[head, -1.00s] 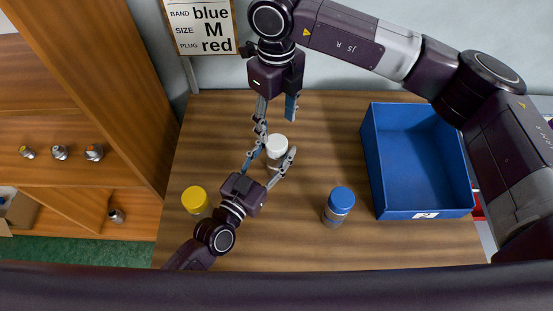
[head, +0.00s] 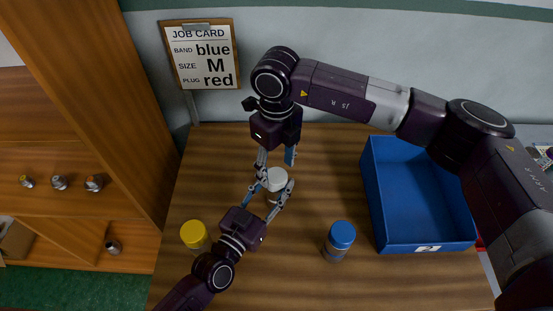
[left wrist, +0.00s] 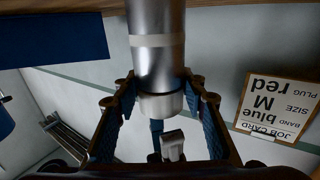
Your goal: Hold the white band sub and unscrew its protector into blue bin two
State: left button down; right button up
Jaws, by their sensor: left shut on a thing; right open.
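The white band sub (left wrist: 155,62) is a metal cylinder with a white band and a pale protector (left wrist: 160,104) on its end. In the head view its white protector (head: 277,178) faces up at the table's middle. My left gripper (head: 272,192) is shut on the sub from the near side. My right gripper (head: 277,160) is open, pointing down just above the protector, its fingers to either side; contact cannot be told. Blue bin two (head: 427,248) is at the right, marked "2", and looks empty. The sub's lower body is partly hidden by my left fingers.
A yellow-capped sub (head: 194,235) stands left and a blue-capped one (head: 340,238) right of my left gripper. A job card (head: 202,55) reading blue, M, red stands at the back. A wooden shelf (head: 75,200) holds small fittings. My right arm passes over the bin.

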aim_at(276, 175)
jog(key=shift+f, duration=1.9)
jog(key=c, duration=1.2)
jog(key=n, duration=0.6)
jog(key=shift+w, duration=0.1)
jog(key=shift+c, duration=0.3)
jog(key=o, duration=1.3)
